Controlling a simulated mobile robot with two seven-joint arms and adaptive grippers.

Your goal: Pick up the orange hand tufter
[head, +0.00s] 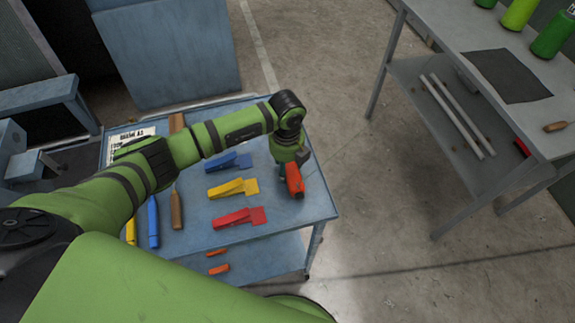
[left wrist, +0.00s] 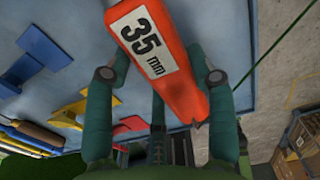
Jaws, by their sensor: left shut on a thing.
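The orange hand tufter (head: 295,181) is at the right end of the blue table, under my left gripper (head: 289,166). My right gripper is not in view.
The blue table (head: 185,220) also holds a blue tool (head: 229,162), a yellow tool (head: 233,188) and a red tool (head: 238,217) left of the tufter. A grey bench (head: 470,40) stands at right, with open floor between.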

